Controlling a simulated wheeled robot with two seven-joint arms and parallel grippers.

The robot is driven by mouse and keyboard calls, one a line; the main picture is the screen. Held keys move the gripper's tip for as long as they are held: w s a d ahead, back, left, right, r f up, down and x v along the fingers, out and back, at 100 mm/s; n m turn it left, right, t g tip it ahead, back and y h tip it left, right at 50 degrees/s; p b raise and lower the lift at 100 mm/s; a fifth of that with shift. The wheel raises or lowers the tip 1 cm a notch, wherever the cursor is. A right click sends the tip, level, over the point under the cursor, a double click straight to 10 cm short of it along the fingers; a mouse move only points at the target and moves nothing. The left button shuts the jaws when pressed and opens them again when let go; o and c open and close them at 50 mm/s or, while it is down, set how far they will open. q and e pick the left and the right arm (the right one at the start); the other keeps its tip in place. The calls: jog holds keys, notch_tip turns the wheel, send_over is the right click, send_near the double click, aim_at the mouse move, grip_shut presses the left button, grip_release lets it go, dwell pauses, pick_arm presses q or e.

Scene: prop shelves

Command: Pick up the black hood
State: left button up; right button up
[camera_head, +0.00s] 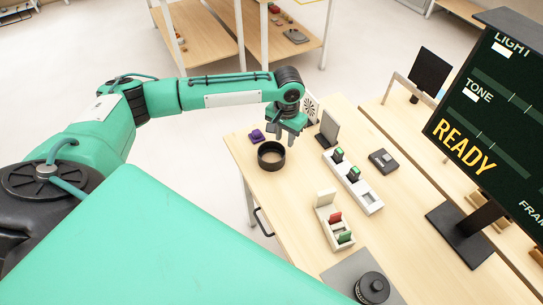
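The black hood (263,164) looks like a short, hollow black ring. My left gripper (284,138) points down just beyond the hood, above the table. Its fingers look spread with nothing between them, and they appear apart from the hood. My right gripper is not in view.
A purple item (256,135) lies beside the hood. A grey upright panel (329,128), a white slotted tray (368,197), a dark box (383,160), a cream holder (325,212) and a black round part (372,287) share the table. A large screen (490,120) stands right.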

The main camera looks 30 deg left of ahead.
aim_at(283, 160)
pick_arm(q)
notch_tip(283, 160, down, 7)
jog(key=shift+r+p, duration=0.2)
jog(key=shift+p, duration=0.25)
jog(key=f+p, duration=0.1)
jog(key=f, duration=0.1)
jog(key=f+p, duration=0.1)
jog(key=f, duration=0.2)
jog(key=shift+s, duration=0.2)
jog(key=shift+a+f, duration=0.1)
jog(key=shift+f, duration=0.1)
grip_shut()
